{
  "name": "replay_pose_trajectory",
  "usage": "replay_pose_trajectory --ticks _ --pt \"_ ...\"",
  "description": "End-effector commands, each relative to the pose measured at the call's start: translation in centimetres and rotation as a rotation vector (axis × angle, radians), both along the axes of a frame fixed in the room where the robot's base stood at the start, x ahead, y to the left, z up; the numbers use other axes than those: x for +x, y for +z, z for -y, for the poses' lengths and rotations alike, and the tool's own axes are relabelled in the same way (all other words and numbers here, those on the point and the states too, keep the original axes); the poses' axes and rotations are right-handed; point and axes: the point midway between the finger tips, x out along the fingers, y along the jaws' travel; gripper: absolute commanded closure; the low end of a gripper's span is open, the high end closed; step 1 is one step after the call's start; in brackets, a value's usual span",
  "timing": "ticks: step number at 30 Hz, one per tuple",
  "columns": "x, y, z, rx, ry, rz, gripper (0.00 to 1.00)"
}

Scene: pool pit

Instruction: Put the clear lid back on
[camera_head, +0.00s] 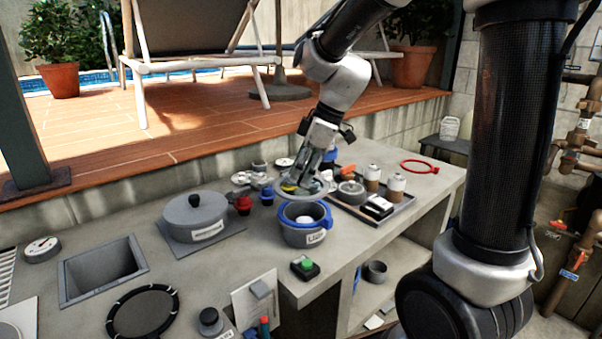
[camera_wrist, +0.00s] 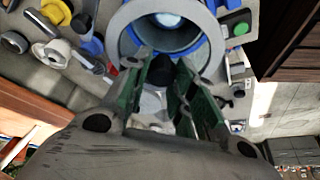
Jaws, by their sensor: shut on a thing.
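The clear lid (camera_head: 304,190) is a see-through disc in the head view, held roughly level above and slightly behind the grey pot with a blue rim (camera_head: 303,238). My gripper (camera_head: 313,176) is above the lid and shut on it. In the wrist view my gripper's green-padded fingers (camera_wrist: 160,80) close around a dark knob (camera_wrist: 160,70). The pot (camera_wrist: 135,45) lies just beyond the fingers there, open-topped, with a pale round thing inside. Lid and pot appear apart.
A grey lidded pot (camera_head: 195,216) stands to the left. A tray (camera_head: 400,219) with bottles and a black box lies to the right. A green button box (camera_head: 305,267) sits in front of the pot. Small red and blue items stand close behind and left.

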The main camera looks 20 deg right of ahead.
Motion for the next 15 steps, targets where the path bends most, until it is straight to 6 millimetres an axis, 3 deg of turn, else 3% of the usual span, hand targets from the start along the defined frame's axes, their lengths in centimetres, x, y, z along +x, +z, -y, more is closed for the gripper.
replay_pose_trajectory --ticks 8,15 --pt "-0.3 -0.6 0.0 0.001 -0.01 -0.002 1.0" --pt "-0.3 -2.4 0.0 0.0 -0.011 -0.003 1.0"
